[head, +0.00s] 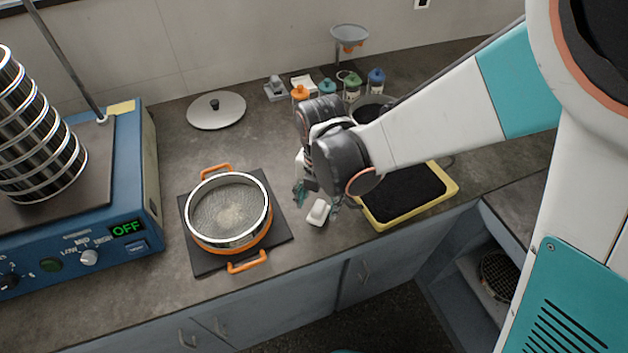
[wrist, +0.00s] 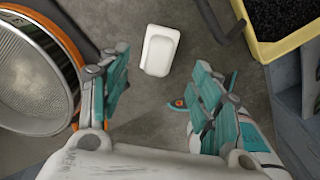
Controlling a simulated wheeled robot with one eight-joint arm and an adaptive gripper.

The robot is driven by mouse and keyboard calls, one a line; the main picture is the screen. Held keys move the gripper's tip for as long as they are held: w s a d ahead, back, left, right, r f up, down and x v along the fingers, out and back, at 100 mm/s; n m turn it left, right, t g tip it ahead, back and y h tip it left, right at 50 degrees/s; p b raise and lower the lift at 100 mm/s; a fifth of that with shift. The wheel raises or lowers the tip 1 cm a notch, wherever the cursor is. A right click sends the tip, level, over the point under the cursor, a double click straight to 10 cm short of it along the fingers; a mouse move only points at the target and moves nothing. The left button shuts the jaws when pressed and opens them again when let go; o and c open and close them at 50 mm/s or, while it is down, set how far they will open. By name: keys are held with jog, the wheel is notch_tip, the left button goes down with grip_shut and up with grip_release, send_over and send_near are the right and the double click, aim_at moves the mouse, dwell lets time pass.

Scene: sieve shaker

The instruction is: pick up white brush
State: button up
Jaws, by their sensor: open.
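The white brush (head: 319,212) appears as a small, rounded white block lying on the grey counter, between the sieve's mat and the yellow tray. In the wrist view the white brush (wrist: 160,50) shows a shallow recess on top; no bristles can be made out. My gripper (head: 318,197) is just above and behind it in the head view. In the wrist view my gripper (wrist: 161,80) is open and empty, its teal-padded fingers spread wide. The brush lies beyond the fingertips, in line with the gap between them, and seems untouched.
An orange-handled sieve (head: 229,211) on a dark mat (head: 206,262) stands left of the brush. A yellow-rimmed tray (head: 452,186) of black grains is to the right. A blue shaker (head: 146,185) reading OFF is far left. Bottles (head: 376,82) and a lid (head: 216,110) are behind.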

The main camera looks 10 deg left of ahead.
aim_at(318, 206)
jog(key=f+b, duration=0.1)
jog(key=f, duration=0.1)
jog(key=f+b, duration=0.1)
jog(key=w+f+b, duration=0.1)
jog(key=f, duration=0.1)
jog(key=shift+f, duration=0.3)
jog(key=shift+r, duration=0.1)
jog(key=c, duration=1.3)
jog(key=shift+o, duration=0.2)
jog(key=shift+a+r, duration=0.1)
